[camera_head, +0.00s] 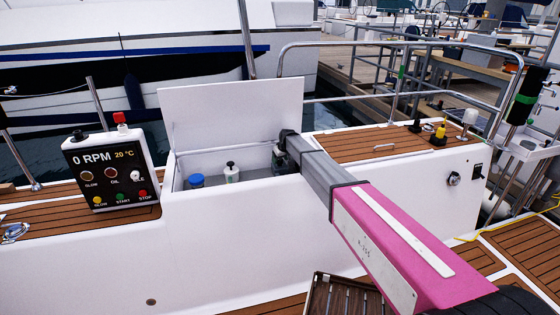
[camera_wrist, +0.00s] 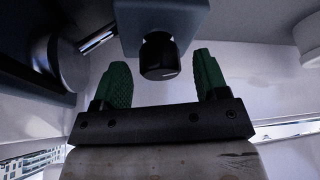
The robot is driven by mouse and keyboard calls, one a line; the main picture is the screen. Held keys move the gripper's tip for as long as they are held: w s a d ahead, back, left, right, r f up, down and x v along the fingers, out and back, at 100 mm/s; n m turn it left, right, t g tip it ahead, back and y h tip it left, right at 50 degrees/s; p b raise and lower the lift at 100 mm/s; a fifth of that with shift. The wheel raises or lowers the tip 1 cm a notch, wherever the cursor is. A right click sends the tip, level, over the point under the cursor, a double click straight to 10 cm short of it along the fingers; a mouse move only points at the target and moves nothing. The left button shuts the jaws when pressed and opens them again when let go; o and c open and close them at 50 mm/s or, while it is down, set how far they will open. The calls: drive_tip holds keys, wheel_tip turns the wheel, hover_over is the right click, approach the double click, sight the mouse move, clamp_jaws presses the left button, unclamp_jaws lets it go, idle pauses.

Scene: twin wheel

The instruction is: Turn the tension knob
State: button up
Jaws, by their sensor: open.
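A black rounded knob (camera_wrist: 158,60), seemingly the tension knob, sticks out from a blue-grey block (camera_wrist: 160,14) in the wrist view. My gripper (camera_wrist: 162,66) is open, with one green finger on each side of the knob. A gap shows between each finger and the knob in this view. In the head view my arm reaches into the open white locker (camera_head: 235,210), and its end (camera_head: 281,157) is near the locker's right side. The knob cannot be made out there.
A white bottle with a black top (camera_head: 231,173) and a blue-lidded container (camera_head: 196,181) stand in the locker, left of my gripper. The raised lid (camera_head: 232,112) stands behind. A control panel (camera_head: 112,172) is at the left. A dark cylinder (camera_wrist: 62,62) is at the wrist view's left.

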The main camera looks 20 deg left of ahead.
drive_tip(key=shift+w+a+f, duration=0.15)
drive_tip(key=shift+f, duration=0.2)
drive_tip(key=c, duration=0.9)
drive_tip(key=shift+m, duration=0.3)
drive_tip(key=shift+m+t+h, duration=0.3)
drive_tip(key=shift+m, duration=0.2)
